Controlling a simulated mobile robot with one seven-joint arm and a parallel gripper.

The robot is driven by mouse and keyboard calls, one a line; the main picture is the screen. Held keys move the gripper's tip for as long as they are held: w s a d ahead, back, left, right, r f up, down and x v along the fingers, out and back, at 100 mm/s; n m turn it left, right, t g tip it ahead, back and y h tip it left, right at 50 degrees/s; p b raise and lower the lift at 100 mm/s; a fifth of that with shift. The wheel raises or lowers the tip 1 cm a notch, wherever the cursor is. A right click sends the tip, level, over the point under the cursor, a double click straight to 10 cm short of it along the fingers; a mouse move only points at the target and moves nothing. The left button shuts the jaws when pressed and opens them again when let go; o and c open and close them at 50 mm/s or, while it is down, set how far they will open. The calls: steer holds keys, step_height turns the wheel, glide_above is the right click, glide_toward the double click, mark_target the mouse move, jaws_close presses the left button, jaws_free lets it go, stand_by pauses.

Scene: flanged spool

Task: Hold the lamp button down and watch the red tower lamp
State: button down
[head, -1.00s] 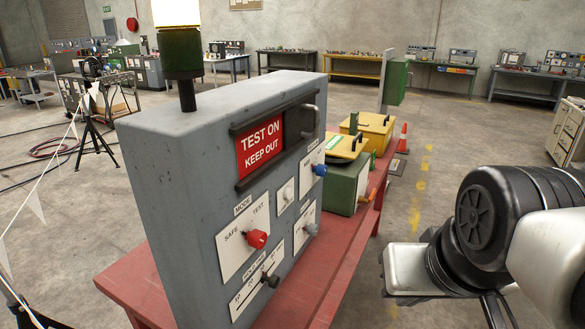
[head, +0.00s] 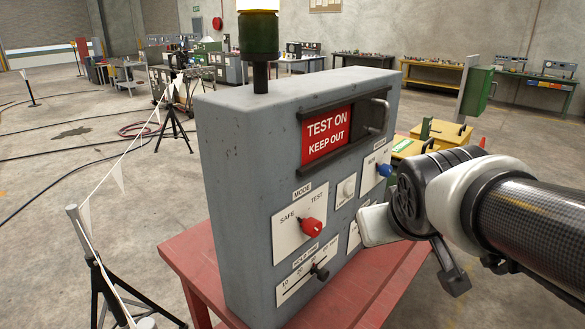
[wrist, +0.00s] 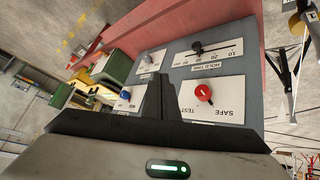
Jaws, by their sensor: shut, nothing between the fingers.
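The grey control box (head: 240,170) stands upright with its labelled face toward the right. A small pale button (head: 349,187) on a white plate sits between the red MODE knob (head: 311,227) and a blue knob (head: 384,169); its label is unreadable, so I cannot tell if it is the lamp button. The tower lamp (head: 258,35) on top shows a dark green lower part and a pale section cut off by the picture's top; no red part shows. My gripper (wrist: 160,88) is shut and empty before the face; its fingers hide the button in the wrist view.
The box stands on a red bench (head: 195,255). A black hold-time slider (head: 320,271) is low on the face, and a bar handle (head: 378,115) is near its top right. A flagged rope barrier on a stand (head: 95,260) is at the left. Yellow boxes (head: 440,132) lie beyond my arm.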

mark_target(349, 188)
steer(key=w+d+f+n+t+y+b, duration=0.1)
steer(key=w+d+f+n+t+b, duration=0.1)
steer(key=w, duration=0.6)
steer(key=w+d+f+n+t+y+b, duration=0.1)
steer(key=w+d+f+n+t+b, duration=0.2)
steer(key=w+d, duration=0.4)
steer(key=shift+w+f+t+b, duration=0.55)
steer(key=shift+w+f+t, duration=0.15)
steer(key=shift+f, duration=0.15)
steer(key=shift+s, duration=0.1)
steer(key=w+a+b, duration=0.4)
steer(key=w+a, duration=0.2)
steer(key=shift+w, duration=0.15)
steer(key=shift+a, duration=0.15)
stand_by(0.7)
